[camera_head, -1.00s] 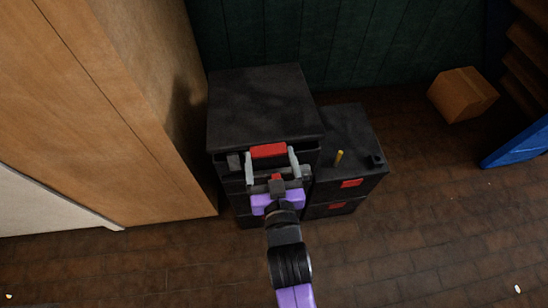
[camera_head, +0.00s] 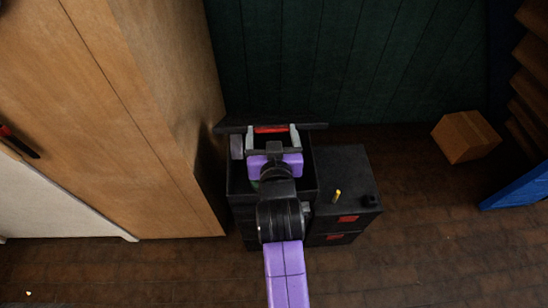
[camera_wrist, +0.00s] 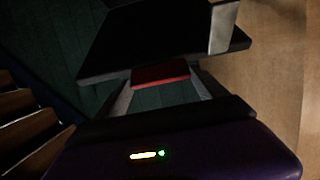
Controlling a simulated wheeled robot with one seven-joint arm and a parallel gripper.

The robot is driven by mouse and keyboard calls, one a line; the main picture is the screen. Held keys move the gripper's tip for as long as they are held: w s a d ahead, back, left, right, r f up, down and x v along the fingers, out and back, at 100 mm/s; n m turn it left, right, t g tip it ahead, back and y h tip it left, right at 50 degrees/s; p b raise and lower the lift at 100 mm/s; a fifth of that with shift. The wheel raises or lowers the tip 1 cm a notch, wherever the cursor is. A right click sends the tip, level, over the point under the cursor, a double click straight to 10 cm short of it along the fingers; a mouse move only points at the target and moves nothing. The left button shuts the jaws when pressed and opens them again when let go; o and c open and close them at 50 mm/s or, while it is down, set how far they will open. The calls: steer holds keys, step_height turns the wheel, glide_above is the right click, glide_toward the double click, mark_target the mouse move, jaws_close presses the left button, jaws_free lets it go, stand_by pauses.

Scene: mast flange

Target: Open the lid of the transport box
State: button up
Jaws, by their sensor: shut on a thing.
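The black transport box (camera_head: 310,180) stands against the dark green wall, its open top facing up. Its black lid (camera_head: 222,129) is swung up and appears nearly edge-on at the back of the box. The lid also shows as a dark slab in the wrist view (camera_wrist: 150,40). My gripper (camera_head: 272,130) is at the lid's edge, its two grey fingers shut on the red handle (camera_head: 270,129). The red handle lies between the fingertips in the wrist view (camera_wrist: 160,74). My arm hides much of the box's inside.
A lower black box (camera_head: 345,170) with red latches and a small yellow item (camera_head: 337,196) on top stands to the right. A tall wooden cabinet (camera_head: 165,120) is close on the left. A cardboard box (camera_head: 466,136) lies farther right. Brick floor at the right front is clear.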

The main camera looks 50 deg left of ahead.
steer(key=w+a+r, duration=0.6)
steer(key=a+r, duration=0.1)
steer(key=r, duration=0.2)
steer(key=shift+w+a+r, duration=0.3)
steer(key=shift+w+a, duration=0.05)
steer(key=o, duration=1.9)
steer(key=shift+o, duration=0.5)
steer(key=shift+f, duration=0.15)
steer(key=shift+s+d, duration=0.15)
steer(key=b+v, duration=0.1)
steer(key=v, duration=0.6)
steer(key=shift+d, duration=0.2)
